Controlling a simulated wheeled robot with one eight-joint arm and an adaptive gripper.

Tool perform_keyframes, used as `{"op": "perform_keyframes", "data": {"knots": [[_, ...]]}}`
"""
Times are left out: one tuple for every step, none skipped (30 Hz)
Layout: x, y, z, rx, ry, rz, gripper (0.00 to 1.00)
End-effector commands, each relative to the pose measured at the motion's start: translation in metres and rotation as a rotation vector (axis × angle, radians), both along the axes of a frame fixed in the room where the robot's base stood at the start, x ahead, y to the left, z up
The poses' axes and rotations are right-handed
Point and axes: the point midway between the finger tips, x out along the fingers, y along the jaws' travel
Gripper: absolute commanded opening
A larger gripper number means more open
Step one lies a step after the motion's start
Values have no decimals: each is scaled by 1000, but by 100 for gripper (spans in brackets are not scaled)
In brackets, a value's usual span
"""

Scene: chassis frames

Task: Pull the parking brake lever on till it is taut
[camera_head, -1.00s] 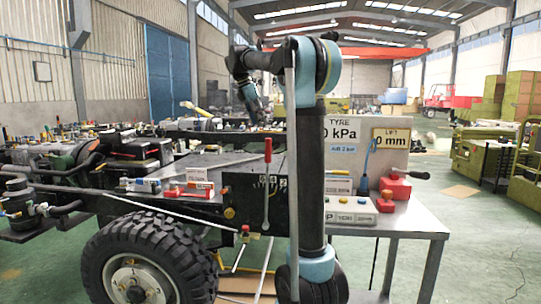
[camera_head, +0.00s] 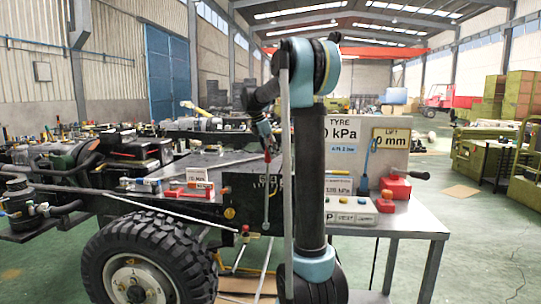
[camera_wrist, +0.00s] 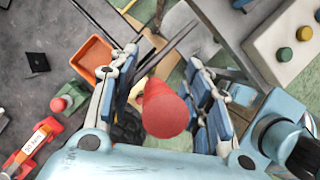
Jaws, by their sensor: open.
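The parking brake lever (camera_head: 266,207) stands roughly upright beside a dark plate on the chassis side. Its grey rod shows in the head view, while its red grip is partly hidden by my gripper (camera_head: 266,143). In the wrist view the rounded end of the red grip (camera_wrist: 167,108) lies between the two blue-padded fingers of my gripper (camera_wrist: 163,95). The fingers are apart, with a visible gap beside the grip. My gripper is open around the top of the lever, and I see no clear contact.
A large tyre (camera_head: 147,262) is below left of the lever. A bench (camera_head: 405,222) with a display panel, a red box (camera_head: 396,187) and coloured buttons stands right. In the wrist view an orange tray (camera_wrist: 88,52) and a red-and-green item (camera_wrist: 62,101) lie left.

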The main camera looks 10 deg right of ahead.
Motion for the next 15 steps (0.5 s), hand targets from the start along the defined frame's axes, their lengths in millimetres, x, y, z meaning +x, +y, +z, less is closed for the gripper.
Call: {"op": "perform_keyframes", "data": {"knots": [[0,-1,-3,0,0,0,44],[1,-2,-5,0,0,0,44],[1,-3,-6,0,0,0,44],[1,-3,-6,0,0,0,44],[1,-3,-7,0,0,0,44],[1,-3,-7,0,0,0,44],[1,-3,-7,0,0,0,44],[1,-3,-7,0,0,0,44],[1,-3,-7,0,0,0,44],[1,-3,-7,0,0,0,44],[1,-3,-7,0,0,0,44],[1,-3,-7,0,0,0,44],[1,-3,-7,0,0,0,40],[1,-3,-7,0,0,0,33],[1,-3,-7,0,0,0,24]]}}
